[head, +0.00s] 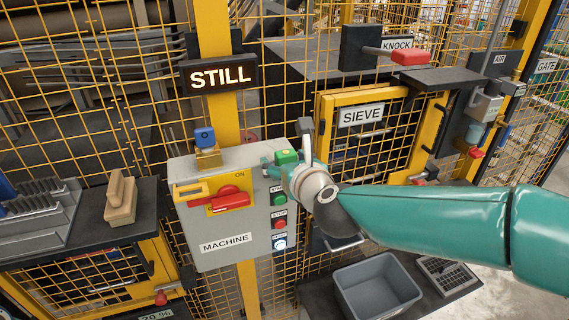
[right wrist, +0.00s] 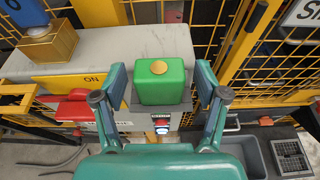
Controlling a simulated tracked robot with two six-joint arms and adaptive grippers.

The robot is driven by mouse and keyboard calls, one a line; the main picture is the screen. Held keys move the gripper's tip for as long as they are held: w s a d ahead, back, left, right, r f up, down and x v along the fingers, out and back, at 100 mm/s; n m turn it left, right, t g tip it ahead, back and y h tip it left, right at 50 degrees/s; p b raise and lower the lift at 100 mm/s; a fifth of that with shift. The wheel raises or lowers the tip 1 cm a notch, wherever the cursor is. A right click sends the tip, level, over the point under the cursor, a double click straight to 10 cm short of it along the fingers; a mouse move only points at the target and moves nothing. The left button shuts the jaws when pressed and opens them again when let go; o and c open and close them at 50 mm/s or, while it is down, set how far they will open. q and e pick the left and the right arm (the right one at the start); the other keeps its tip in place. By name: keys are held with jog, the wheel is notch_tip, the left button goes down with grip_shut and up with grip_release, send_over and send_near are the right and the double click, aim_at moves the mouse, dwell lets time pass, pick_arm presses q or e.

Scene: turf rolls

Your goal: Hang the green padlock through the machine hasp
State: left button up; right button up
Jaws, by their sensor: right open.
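The green padlock (head: 287,157) stands at the right end of the grey machine box's top. In the right wrist view the green padlock (right wrist: 161,88) shows a round brass spot; its shackle cannot be made out. My right gripper (head: 290,168) is open, with a finger on either side of the padlock. In the right wrist view small gaps show between the fingers of the right gripper (right wrist: 161,98) and the padlock. The yellow hasp (head: 190,190) is on the front of the MACHINE box (head: 228,240), beside a red switch handle (head: 230,200) near ON. My left gripper is out of view.
Start and stop buttons (head: 279,222) line the box's right side. A grey bin (head: 375,288) sits below right. Yellow mesh fencing stands behind.

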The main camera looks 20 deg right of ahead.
jog(key=shift+c, duration=0.3)
jog(key=c, duration=1.3)
jog(key=shift+o, duration=0.2)
jog(key=shift+r, duration=0.1)
